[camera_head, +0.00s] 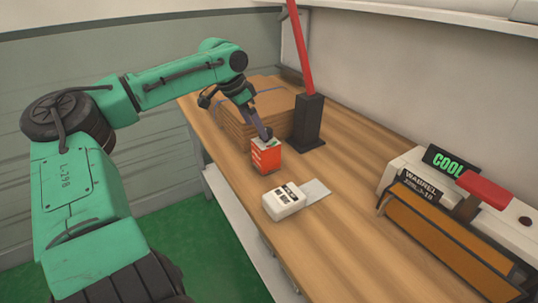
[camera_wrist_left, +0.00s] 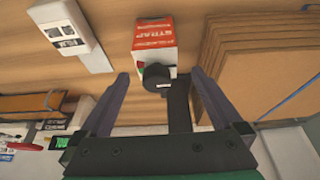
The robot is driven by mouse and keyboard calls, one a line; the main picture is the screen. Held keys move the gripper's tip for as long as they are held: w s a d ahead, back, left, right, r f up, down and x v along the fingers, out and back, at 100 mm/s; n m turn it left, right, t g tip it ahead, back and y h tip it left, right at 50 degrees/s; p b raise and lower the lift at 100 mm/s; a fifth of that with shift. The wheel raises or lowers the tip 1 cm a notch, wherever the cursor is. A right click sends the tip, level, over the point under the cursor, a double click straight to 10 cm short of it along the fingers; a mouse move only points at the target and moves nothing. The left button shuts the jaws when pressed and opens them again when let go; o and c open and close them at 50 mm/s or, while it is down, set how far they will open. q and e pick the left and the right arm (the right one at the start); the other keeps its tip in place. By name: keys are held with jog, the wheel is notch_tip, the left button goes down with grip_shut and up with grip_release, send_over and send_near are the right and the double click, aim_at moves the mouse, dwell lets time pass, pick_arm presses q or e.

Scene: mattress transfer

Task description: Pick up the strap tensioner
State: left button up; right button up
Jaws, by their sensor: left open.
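A small red and white box (camera_head: 266,157) marked STRAP stands upright on the wooden bench; I cannot read the rest of its label. It also shows at the top middle of the left wrist view (camera_wrist_left: 155,42). My left gripper (camera_head: 267,133) is at the box's top edge in the head view. In the left wrist view the gripper (camera_wrist_left: 158,82) has its two fingers spread wide, with nothing clamped between them. A dark round part and post (camera_wrist_left: 178,105) show between the fingers and hide the box's lower end. My right gripper is out of view.
A black stand with a red lever (camera_head: 308,120) is close behind the box. Stacked flat cardboard (camera_head: 238,125) lies behind left. A white device (camera_head: 284,201) sits in front right. A sealer with a red handle (camera_head: 483,190) is far right. Bench between is clear.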

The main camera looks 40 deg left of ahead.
aim_at(266, 150)
pick_arm(q)
jog(key=x, duration=0.7)
jog(key=s+x, duration=0.1)
jog(key=x, duration=0.2)
jog(key=shift+w+d+f, duration=0.15)
jog(key=shift+d+f, duration=0.15)
jog(key=shift+f, duration=0.15)
jog(key=shift+w+f, duration=0.1)
jog(key=shift+w, duration=0.05)
grip_shut()
jog(key=shift+w, duration=0.1)
